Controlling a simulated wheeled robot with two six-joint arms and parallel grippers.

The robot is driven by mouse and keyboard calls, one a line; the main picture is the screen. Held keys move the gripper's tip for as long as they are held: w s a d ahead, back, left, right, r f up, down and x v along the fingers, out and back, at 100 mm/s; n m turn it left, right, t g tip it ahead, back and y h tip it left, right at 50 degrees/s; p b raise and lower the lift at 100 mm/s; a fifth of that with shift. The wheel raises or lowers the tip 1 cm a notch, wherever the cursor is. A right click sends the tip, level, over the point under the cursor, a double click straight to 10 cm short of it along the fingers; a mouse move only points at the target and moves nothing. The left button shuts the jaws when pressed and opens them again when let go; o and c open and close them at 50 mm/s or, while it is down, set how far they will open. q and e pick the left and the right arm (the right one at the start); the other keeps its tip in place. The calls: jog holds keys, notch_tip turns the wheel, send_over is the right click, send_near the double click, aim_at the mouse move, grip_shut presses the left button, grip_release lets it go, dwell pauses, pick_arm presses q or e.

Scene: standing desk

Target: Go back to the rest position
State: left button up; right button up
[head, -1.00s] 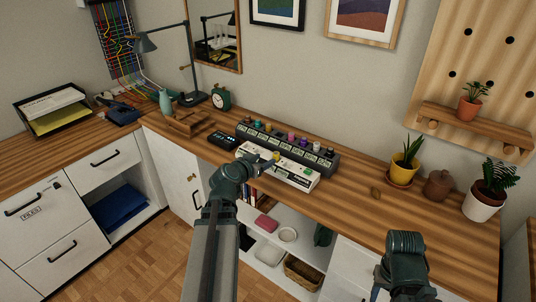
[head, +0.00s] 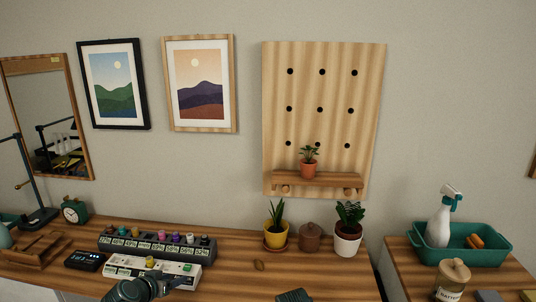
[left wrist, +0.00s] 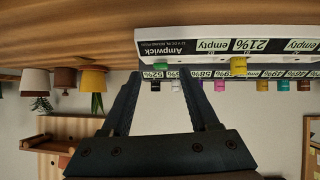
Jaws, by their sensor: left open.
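My left gripper (head: 184,278) is low in the head view, in front of a white charger (head: 125,268). In the left wrist view, which is upside down, its two dark fingers (left wrist: 160,100) are apart with nothing between them. The white charger also shows there (left wrist: 185,45), beyond the fingers, with a yellow knob-like piece (left wrist: 238,66) on it and a green one beside it. Whether the fingers touch the charger is hard to tell. A dark green part of my right arm shows at the bottom edge of the head view; my right gripper is out of view.
A dark charger (head: 200,247) with several coloured pieces stands behind the white one. A black device (head: 85,261), wooden stand and clock (head: 74,211) are left. Potted plants (head: 276,235) and a brown jar (head: 311,236) stand right. The desk's middle right is mostly clear.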

pick_arm(q)
jog(key=s+d+g, duration=0.1)
jog(key=d, duration=0.3)
jog(key=d+m+g+h+p, duration=0.1)
jog(key=d, duration=0.2)
jog(key=s+d+f+g+p, duration=0.1)
jog(key=d, duration=0.3)
jog(key=shift+s+d+f+m+g, duration=0.1)
jog(key=shift+s+d+m+g, duration=0.2)
jog(key=shift+d+m+g, duration=0.1)
jog(key=s+d+m+g+y+p, duration=0.1)
jog(key=s+d+g+y+p, duration=0.3)
jog(key=s+d, duration=0.9)
jog(key=s+g+p, duration=0.1)
jog(key=s+g, duration=0.1)
jog(key=g, duration=0.1)
jog(key=shift+r+g+y, duration=0.2)
jog(key=shift+g+y, duration=0.1)
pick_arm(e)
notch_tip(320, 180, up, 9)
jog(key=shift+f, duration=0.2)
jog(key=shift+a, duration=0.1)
